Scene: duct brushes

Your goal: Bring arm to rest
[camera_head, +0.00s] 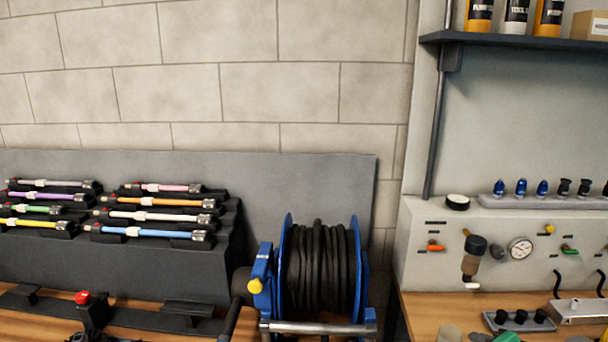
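My arm and my gripper do not show in the head view. Duct brushes with coloured shafts lie on a dark stepped rack (150,272) at the left. A blue-shafted one (150,232) is lowest on the right column, with white (150,216), orange (160,202) and pink (160,187) above it. A yellow one (32,223) is lowest on the left column, with green (35,209), purple (40,195) and grey (50,182) above.
A blue hose reel (284,280) with black hose (325,265) stands at the centre front. A red button (82,298) is at the lower left. At the right are a panel with a gauge (520,248), a wooden bench (425,310) and a shelf (500,39) with bottles.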

